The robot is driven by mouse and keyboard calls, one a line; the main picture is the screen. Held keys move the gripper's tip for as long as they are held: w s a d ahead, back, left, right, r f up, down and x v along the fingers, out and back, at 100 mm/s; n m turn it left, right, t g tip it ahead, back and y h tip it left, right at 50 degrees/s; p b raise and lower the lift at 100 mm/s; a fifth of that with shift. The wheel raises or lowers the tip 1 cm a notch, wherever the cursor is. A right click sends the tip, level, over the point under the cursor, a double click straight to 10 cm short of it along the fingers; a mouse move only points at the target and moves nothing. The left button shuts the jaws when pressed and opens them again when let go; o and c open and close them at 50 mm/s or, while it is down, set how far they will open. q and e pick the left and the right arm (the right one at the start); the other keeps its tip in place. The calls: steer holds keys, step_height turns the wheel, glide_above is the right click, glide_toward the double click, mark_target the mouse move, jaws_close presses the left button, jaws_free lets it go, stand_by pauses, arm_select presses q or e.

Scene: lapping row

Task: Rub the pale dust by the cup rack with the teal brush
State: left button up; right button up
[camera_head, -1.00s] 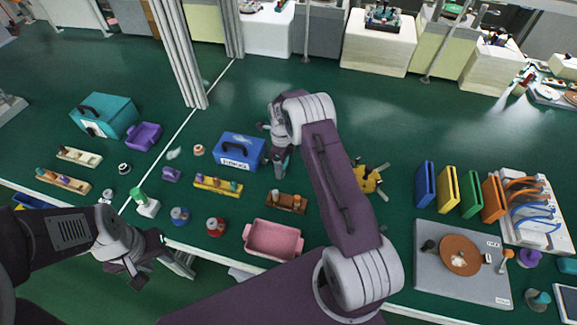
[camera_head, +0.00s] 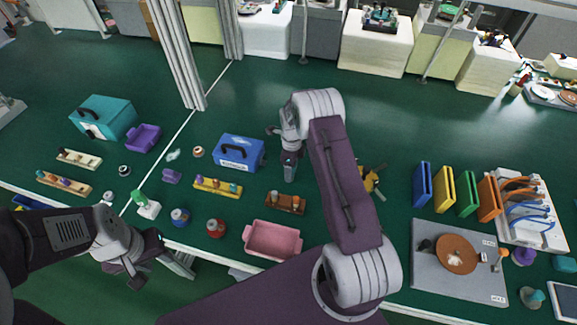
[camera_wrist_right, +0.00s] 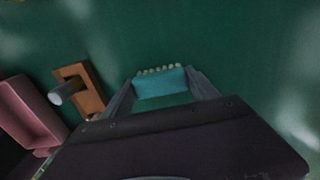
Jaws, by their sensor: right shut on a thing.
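My right gripper (camera_head: 289,170) is shut on the teal brush (camera_wrist_right: 160,83), whose pale bristle tufts point away from the wrist. It is over the green tabletop, just right of the blue case. A brown rack (camera_head: 286,203) with small pegs or cups lies in front of it; a brown block with a grey cylinder (camera_wrist_right: 78,88) shows left in the right wrist view. A pale patch (camera_head: 173,154), which looks like dust, lies left of the blue case. I cannot tell which rack is the cup rack. My left gripper (camera_head: 178,263) is low at the front edge, apparently open and empty.
The blue case (camera_head: 238,153), yellow rack (camera_head: 218,187) and pink tray (camera_head: 272,240) stand near the right gripper. A yellow-and-black object (camera_head: 371,180) is partly behind my right arm. Upright coloured folders (camera_head: 444,189) and a turntable (camera_head: 458,254) stand at right.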

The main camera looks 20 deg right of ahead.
mark_target(300, 175)
steer(key=shift+s+d+p, duration=0.4)
steer(key=shift+s+d, duration=0.7)
steer(key=shift+d, duration=0.15)
steer(key=shift+s+d+r+p, duration=0.1)
steer(key=shift+s+d+p, duration=0.3)
steer(key=shift+s+d, duration=0.65)
steer(key=shift+d, duration=0.35)
steer(key=shift+a+r, duration=0.1)
steer(key=shift+r, duration=0.05)
step_height(300, 175, up, 6)
steer(key=p, duration=0.4)
steer(key=shift+p, duration=0.35)
